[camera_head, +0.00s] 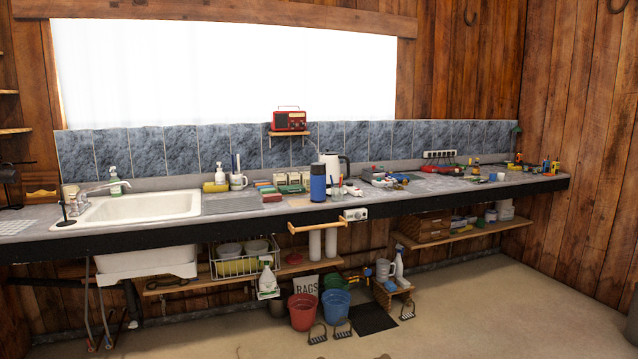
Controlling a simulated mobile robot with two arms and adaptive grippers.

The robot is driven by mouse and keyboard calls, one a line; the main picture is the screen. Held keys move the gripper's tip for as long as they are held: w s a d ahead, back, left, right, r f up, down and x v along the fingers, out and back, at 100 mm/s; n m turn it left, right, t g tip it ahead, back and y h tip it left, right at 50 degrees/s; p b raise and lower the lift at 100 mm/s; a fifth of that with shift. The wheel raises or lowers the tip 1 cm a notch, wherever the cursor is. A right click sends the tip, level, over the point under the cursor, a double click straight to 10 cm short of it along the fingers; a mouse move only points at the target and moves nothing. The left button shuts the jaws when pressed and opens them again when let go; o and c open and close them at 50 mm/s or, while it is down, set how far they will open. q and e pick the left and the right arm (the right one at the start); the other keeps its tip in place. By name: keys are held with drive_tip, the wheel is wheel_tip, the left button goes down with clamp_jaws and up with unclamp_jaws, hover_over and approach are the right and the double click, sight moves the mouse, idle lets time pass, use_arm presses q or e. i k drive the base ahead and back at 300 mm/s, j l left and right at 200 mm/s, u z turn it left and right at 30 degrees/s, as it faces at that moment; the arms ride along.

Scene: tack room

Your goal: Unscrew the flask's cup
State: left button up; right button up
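A blue flask (318,188) stands upright near the front edge of the long grey counter (420,191), left of the white kettle. Its top is a darker section that looks like the cup; at this distance I cannot tell the cup's seam or whether it sits tight. Neither of my grippers shows in the head view. Nothing of mine touches the flask.
A white kettle (334,169) stands behind the flask, and a glass jar (337,188) is at its right. Coloured boxes (290,183) lie to its left. A wooden rail (318,226) juts out below the counter edge. Buckets (302,311) stand on the floor.

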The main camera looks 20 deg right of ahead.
sight(318, 182)
drive_tip(key=i+l+u, duration=0.3)
drive_tip(key=l+u, duration=0.3)
drive_tip(key=i+l+u, duration=0.3)
drive_tip(key=l, duration=0.25)
drive_tip(key=k+j, duration=0.05)
drive_tip(key=k, duration=0.05)
